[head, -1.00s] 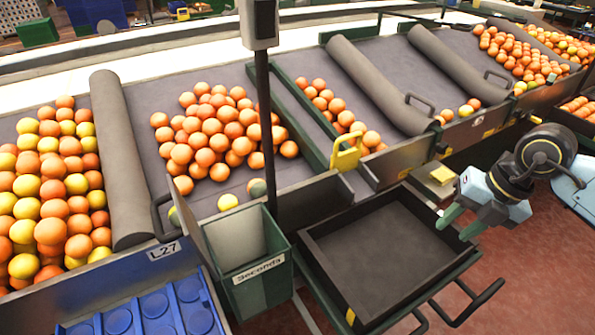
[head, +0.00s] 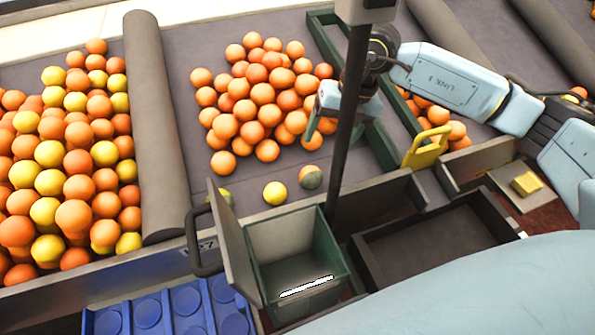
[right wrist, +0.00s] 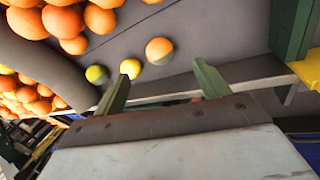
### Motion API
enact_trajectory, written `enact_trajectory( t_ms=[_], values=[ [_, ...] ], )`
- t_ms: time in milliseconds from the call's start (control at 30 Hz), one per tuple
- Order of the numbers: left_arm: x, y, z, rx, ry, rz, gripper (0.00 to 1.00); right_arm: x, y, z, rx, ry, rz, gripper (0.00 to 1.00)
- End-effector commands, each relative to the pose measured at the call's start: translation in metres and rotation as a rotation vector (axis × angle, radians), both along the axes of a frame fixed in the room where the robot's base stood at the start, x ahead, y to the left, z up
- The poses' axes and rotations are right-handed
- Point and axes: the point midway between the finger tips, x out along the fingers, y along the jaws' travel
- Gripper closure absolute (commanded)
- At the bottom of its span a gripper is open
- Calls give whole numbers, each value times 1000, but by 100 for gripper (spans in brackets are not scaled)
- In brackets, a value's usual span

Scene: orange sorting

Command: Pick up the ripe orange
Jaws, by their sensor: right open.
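Ripe oranges lie in a pile (head: 255,100) on the grey sloping belt; part of the pile shows in the right wrist view (right wrist: 60,20). In front of it lie a part-orange, part-green fruit (head: 311,177), a yellow fruit (head: 275,193) and a green fruit (head: 225,197). My right gripper (head: 326,125) is open and empty at the pile's right edge, partly hidden by a dark post. In the right wrist view its green fingers (right wrist: 160,75) stand apart, with the part-green fruit (right wrist: 159,50) beyond the gap. My left gripper is not in view.
A dark post (head: 350,110) stands before the right gripper. The green Seconds bin (head: 265,262), an empty dark tray (head: 430,245) and a blue cupped tray (head: 150,312) are in front. A grey roller (head: 158,130) separates a mixed orange-and-yellow pile (head: 70,160) at left.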

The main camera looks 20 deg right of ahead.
Motion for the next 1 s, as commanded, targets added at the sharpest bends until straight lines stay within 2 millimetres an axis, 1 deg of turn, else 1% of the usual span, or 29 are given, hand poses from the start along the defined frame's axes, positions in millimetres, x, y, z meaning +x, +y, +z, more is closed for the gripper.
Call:
enact_trajectory(
  t_ms=[33,100,233,400,533,733,800,900,1000],
  values=[
    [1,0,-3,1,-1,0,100,0,4,-13,1,4,2,26],
    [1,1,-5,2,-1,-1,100,2,9,-26,1,4,3,26],
    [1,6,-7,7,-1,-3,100,4,16,-45,2,2,5,26],
    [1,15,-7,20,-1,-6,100,5,19,-55,1,0,6,26],
    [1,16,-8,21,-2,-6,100,3,23,-62,1,1,7,26],
    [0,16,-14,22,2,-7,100,-3,35,-89,2,2,7,26],
    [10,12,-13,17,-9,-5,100,-1,37,-99,1,3,5,26],
    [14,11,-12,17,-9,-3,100,0,39,-104,1,0,4,26],
    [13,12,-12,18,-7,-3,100,0,38,-103,1,-1,5,26]
  ],
)
